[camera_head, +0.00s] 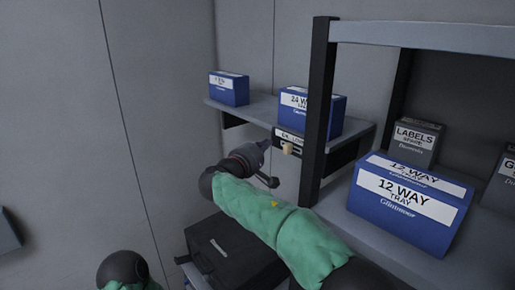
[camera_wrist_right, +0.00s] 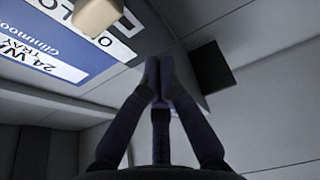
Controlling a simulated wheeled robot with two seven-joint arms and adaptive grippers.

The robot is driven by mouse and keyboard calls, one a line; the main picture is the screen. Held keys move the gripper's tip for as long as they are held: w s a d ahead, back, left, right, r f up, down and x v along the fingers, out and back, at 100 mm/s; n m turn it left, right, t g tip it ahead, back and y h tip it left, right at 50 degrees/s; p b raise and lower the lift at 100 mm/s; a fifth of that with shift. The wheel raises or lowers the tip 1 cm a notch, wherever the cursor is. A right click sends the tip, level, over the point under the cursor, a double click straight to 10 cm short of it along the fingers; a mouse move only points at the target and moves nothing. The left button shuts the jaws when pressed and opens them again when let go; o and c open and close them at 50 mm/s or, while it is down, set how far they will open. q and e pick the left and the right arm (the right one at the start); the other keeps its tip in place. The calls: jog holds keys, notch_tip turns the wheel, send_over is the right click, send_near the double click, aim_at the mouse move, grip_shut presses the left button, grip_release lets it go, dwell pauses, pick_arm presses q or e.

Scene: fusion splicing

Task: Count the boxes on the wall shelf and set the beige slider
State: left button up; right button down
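The wall shelf (camera_head: 256,108) carries two visible blue boxes: a smaller one (camera_head: 229,91) at its left and a 24 WAY tray box (camera_head: 322,117) at its right, partly behind a dark post. The beige slider (camera_head: 288,149) sits on a labelled strip under the shelf's front edge. It shows large in the right wrist view (camera_wrist_right: 98,14), at the upper left. My right gripper (camera_head: 265,145) is just left of the slider, apart from it. Its fingertips (camera_wrist_right: 158,68) are together with nothing between them. My left gripper is out of the head view.
A nearer rack at the right holds a blue 12 WAY tray box (camera_head: 405,212) and a grey LABELS box (camera_head: 418,140). Its dark upright post (camera_head: 318,110) stands right of the slider. A black case (camera_head: 235,255) lies below my right arm.

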aim_at(285, 151)
jog(key=shift+s+d, duration=0.25)
jog(key=shift+d, duration=0.4)
jog(key=shift+s+d, duration=0.9)
jog(key=shift+s, duration=0.1)
jog(key=s+d+b, duration=0.2)
jog(key=b, duration=0.1)
jog(key=shift+f, duration=0.1)
